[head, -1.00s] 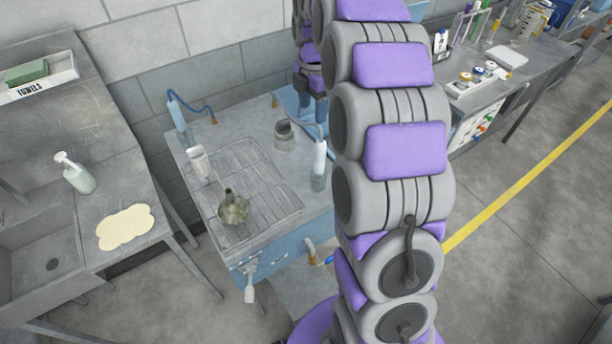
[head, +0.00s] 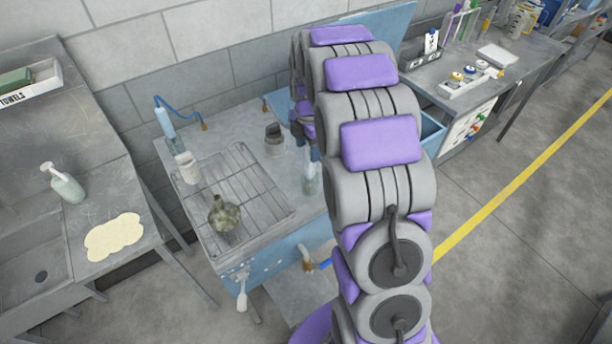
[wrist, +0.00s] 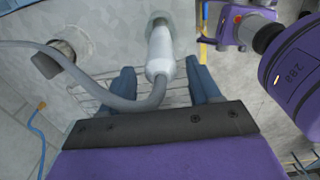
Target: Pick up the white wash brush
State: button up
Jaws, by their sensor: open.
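The white wash brush (wrist: 163,55) has a pale upright body with a grey hose curving from its near end to the left in the wrist view. It lies between the two blue fingers of my gripper (wrist: 165,84), which are apart. I cannot tell if they touch it. In the head view the pale brush (head: 310,180) stands at the right side of the blue wash table (head: 262,264), partly hidden by my arm. My gripper is mostly hidden behind my arm there.
A wire rack (head: 262,195) on the table holds a dirty greenish part (head: 224,213). A white bottle (head: 187,167), a blue brush with hose (head: 165,122) and a dark cup (head: 273,133) stand around it. A metal sink bench (head: 100,185) is at left.

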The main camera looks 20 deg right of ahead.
aim_at(306, 155)
jog(key=d+f, duration=0.2)
jog(key=f, duration=0.1)
jog(key=shift+d+f, duration=0.15)
jog(key=shift+f, duration=0.15)
jog(key=a, duration=0.3)
jog(key=shift+r, duration=0.2)
jog(key=shift+c, duration=0.4)
jog(key=shift+a, duration=0.35)
jog(key=shift+c, duration=1.5)
jog(key=d, duration=0.3)
jog(key=shift+f, duration=0.15)
jog(key=c, duration=0.6)
jog(key=shift+c, duration=0.7)
jog(key=shift+a, duration=1.05)
grip_shut()
